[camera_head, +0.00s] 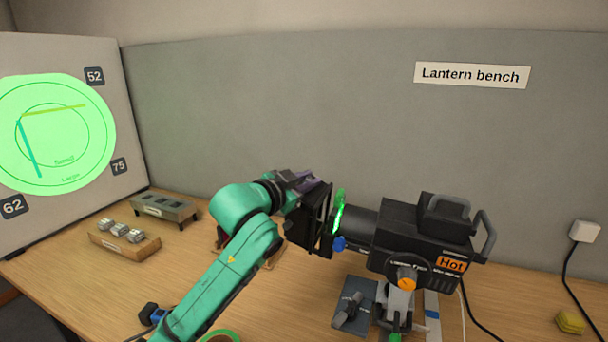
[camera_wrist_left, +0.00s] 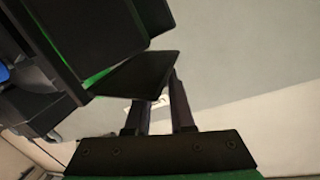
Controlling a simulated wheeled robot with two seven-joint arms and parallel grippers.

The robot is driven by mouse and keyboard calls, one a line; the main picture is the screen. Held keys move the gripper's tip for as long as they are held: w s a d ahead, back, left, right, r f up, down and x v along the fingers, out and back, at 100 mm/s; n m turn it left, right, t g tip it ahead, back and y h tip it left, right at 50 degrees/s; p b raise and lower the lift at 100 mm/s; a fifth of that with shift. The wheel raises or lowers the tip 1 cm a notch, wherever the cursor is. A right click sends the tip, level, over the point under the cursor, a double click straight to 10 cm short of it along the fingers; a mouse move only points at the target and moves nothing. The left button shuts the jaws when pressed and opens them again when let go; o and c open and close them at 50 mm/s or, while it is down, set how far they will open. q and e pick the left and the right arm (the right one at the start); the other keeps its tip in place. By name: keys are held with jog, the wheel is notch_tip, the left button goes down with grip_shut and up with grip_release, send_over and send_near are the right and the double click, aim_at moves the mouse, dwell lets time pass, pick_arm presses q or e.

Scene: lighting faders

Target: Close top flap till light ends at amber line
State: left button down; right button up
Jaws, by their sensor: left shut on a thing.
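The black lantern (camera_head: 415,235) stands on the bench, pointing left, with black flaps (camera_head: 318,225) at its front. My left gripper (camera_head: 312,184) is at the upper edge of these flaps, shut on the top flap. In the left wrist view the top flap (camera_wrist_left: 146,74) reaches to the two dark fingers (camera_wrist_left: 163,105). The exact contact is partly hidden. On the screen at the left, a green round light patch (camera_head: 85,140) covers the amber line (camera_head: 55,110) and extends above it. A teal line (camera_head: 31,150) slants down at the left. My right gripper is out of view.
A grey holder (camera_head: 164,207) and a wooden block with metal pieces (camera_head: 124,237) lie near the screen (camera_head: 135,130). A green glowing piece (camera_head: 339,212) and blue knob (camera_head: 339,243) sit behind the flaps. A yellow block (camera_head: 571,322) lies at the far right.

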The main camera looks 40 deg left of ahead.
pick_arm(q)
jog(key=m+p, duration=0.1)
jog(key=d+r+m+g+p, duration=0.1)
jog(key=shift+w+m+y, duration=0.2)
jog(key=shift+m+y, duration=0.1)
jog(key=shift+m, duration=0.1)
jog(key=shift+w+d+f+m+y+p, duration=0.15)
jog(key=shift+d+m+y+p, duration=0.2)
jog(key=shift+m+p, duration=0.55)
jog(key=shift+d+g, duration=0.1)
jog(key=shift+g, duration=0.2)
jog(key=c, duration=0.9)
grip_release()
jog(key=shift+o, duration=0.7)
jog(key=shift+w, duration=0.25)
jog(key=shift+s, duration=0.1)
